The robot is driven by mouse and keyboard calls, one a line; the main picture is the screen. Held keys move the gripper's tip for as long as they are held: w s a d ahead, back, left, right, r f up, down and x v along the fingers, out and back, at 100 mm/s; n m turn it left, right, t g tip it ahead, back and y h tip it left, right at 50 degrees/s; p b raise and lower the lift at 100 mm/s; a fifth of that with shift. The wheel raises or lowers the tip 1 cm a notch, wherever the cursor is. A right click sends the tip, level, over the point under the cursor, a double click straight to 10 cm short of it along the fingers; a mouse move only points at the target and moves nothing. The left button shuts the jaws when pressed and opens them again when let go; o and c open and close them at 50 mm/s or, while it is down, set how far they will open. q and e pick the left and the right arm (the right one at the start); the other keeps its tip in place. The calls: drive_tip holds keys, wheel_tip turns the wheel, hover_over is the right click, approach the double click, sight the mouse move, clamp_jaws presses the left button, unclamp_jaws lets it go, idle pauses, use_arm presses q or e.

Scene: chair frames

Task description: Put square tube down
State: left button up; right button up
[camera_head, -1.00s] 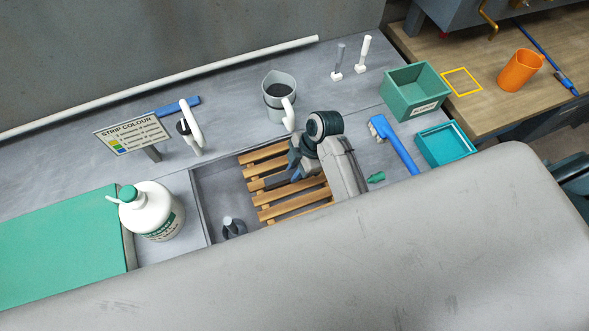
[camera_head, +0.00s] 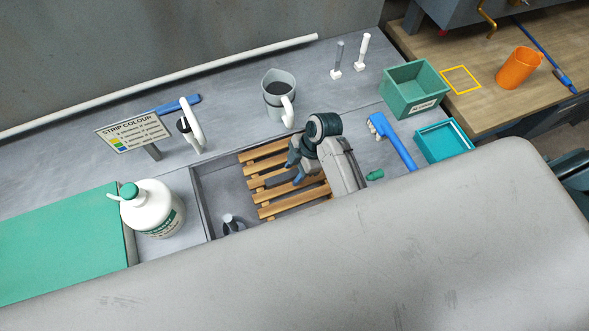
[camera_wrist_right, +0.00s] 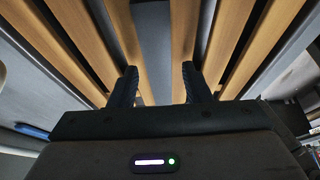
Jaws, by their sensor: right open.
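My right gripper (camera_head: 294,171) is low over the wooden slatted rack (camera_head: 285,208) in the grey sink. In the right wrist view its two dark fingers (camera_wrist_right: 155,88) stand apart and point at the slats. A straight blue-grey strip (camera_wrist_right: 153,45) runs between the fingers, in line with the slats; it looks like the square tube lying on the rack, apart from both fingers. I cannot make out its square end. In the head view the gripper and forearm hide part of the rack, and I cannot pick out the tube there. My left gripper is not in view.
A white bottle (camera_head: 150,210) stands left of the sink, a grey jug (camera_head: 279,100) behind it. A blue brush (camera_head: 394,142), a green bin (camera_head: 413,89) and a teal tray (camera_head: 444,142) are at the right. A dark capped object (camera_head: 232,224) stands in the sink's front left.

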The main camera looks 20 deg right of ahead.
drive_tip(key=b+v, duration=0.3)
drive_tip(key=v, duration=0.5)
drive_tip(key=shift+d, duration=0.15)
drive_tip(key=p+v, duration=0.2)
drive_tip(key=v, duration=0.1)
drive_tip(key=shift+s+r, duration=0.1)
drive_tip(key=shift+r, duration=0.3)
drive_tip(key=shift+f, duration=0.1)
